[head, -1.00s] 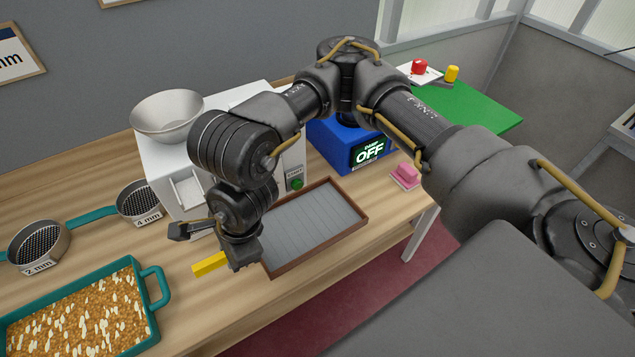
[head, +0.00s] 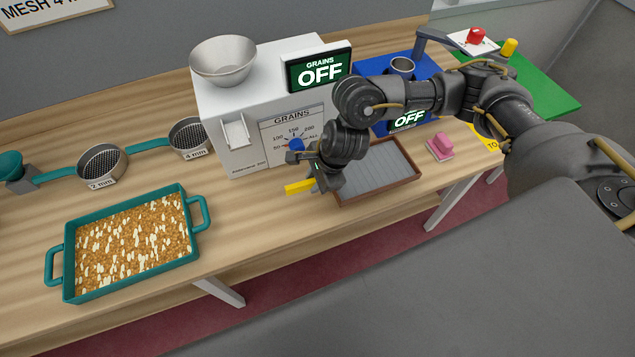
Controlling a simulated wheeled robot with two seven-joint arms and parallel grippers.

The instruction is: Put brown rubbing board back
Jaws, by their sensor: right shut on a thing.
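The brown rubbing board (head: 408,176), a brown-framed tray with a grey ribbed face, is at the table's front edge, before the white machine. My right gripper (head: 327,184) is at the board's left end and is shut on its frame; the fingertips are partly hidden. A yellow bar (head: 299,187) sticks out to the left by the gripper; I cannot tell what it belongs to. My left gripper is not in view.
A white grain counter (head: 230,110) with a bowl stands behind. A blue machine (head: 372,68) is behind my right arm. A pink block (head: 441,145) lies right of the board. A teal grain tray (head: 70,262) and sieves (head: 101,163) are left. Bare table lies between tray and gripper.

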